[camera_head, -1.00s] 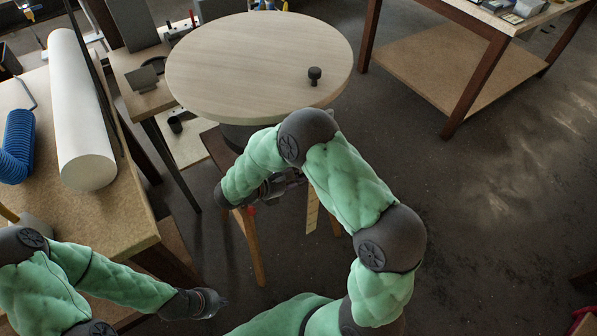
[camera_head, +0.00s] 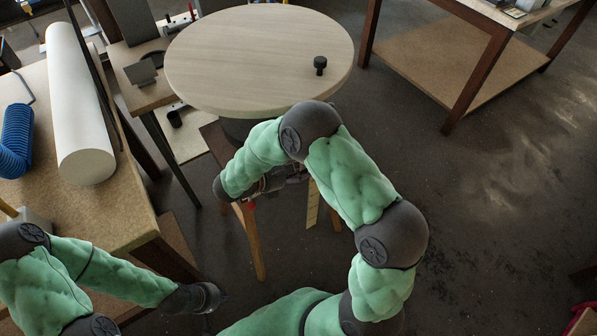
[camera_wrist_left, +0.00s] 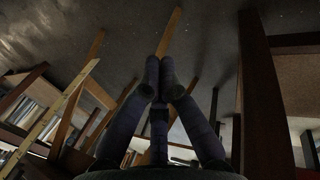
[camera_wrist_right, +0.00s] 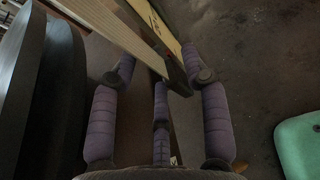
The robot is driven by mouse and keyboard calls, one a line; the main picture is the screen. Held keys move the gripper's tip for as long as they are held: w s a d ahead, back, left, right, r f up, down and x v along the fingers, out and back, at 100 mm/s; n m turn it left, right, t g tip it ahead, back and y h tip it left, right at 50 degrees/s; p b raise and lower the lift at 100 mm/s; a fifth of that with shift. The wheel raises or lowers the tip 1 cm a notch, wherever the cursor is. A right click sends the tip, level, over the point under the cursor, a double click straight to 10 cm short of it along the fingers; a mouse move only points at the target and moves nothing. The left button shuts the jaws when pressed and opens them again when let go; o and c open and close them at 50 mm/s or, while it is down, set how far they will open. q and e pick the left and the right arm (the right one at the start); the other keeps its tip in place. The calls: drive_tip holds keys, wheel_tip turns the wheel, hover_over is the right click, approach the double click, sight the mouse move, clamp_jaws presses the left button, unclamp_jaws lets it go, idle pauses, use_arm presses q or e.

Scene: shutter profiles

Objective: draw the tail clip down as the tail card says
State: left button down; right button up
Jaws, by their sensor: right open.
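In the right wrist view a pale wooden profile (camera_wrist_right: 112,25) runs in from the top, with a yellowish marked strip (camera_wrist_right: 154,22) beside it. A dark clip-like piece (camera_wrist_right: 178,80) sits at their lower end, next to the right fingertip. My right gripper (camera_wrist_right: 158,64) is open around this end, with no clear grip. In the head view my right arm mostly hides its gripper; the yellowish strip (camera_head: 312,204) shows below it. My left gripper (camera_wrist_left: 160,70) has its fingertips together, with nothing seen between them; in the head view it is low at the left (camera_head: 212,298). No card text is readable.
A round table (camera_head: 250,60) with a black knob (camera_head: 320,65) stands behind my right arm. A bench (camera_head: 130,215) at the left holds a white roll (camera_head: 80,110) and a blue coil (camera_head: 17,140). Open floor lies to the right.

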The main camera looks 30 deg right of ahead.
wheel_tip(320, 180, up, 8)
drive_tip(key=shift+r, duration=0.1)
idle(0.4)
